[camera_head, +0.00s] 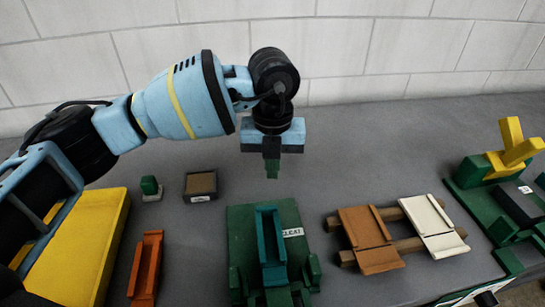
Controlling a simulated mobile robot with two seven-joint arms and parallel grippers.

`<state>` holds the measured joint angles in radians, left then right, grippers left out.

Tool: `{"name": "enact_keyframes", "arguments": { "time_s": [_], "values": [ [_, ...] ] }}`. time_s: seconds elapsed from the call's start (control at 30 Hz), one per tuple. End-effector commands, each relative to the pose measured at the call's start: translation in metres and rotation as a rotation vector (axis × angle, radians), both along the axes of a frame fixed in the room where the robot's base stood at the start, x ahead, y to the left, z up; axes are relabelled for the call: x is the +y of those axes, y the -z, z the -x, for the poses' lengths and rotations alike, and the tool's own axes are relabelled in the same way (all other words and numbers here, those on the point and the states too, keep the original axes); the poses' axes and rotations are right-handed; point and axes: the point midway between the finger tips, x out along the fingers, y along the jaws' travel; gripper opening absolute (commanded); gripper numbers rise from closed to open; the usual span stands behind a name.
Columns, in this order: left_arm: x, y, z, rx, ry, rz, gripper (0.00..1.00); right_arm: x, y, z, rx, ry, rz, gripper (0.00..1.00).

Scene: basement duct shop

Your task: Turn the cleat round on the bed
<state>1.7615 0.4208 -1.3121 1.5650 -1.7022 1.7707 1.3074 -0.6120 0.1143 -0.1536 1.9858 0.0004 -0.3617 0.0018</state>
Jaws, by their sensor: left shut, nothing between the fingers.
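The cleat (269,238) is a teal channel-shaped piece lying lengthwise on the green bed (240,228), its long axis pointing away from me. A white label reading "CLEAT" is on the bed just right of it. Green blocks stand at the bed's near end, around the cleat's near end. My left gripper (272,170) points down beyond the far end of the cleat and bed, shut and empty, apart from the cleat. My right gripper is not in view.
An orange channel piece (147,265), a small green block (150,186) and a small tan-topped box (201,185) lie left of the bed. Brown and white plates on wooden rails (403,246) lie right. A green fixture with yellow blocks (508,150) stands far right. A block wall closes the back.

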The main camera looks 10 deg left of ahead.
Motion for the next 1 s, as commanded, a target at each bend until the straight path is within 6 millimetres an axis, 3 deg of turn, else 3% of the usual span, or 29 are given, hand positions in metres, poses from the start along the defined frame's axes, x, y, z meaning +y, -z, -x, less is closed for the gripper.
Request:
{"name": "enact_keyframes", "arguments": {
  "time_s": [0.27,0.6,1.0],
  "values": [
    [0.0,0.053,0.001,0.002,-0.001,0.0,0.0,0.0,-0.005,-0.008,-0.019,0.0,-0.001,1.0],
    [-0.007,0.051,0.036,-0.003,0.0,0.0,0.0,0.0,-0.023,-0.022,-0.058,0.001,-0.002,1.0],
    [-0.008,0.053,0.04,0.0,0.0,0.001,0.0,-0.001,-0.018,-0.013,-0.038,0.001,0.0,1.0]
  ]
}}
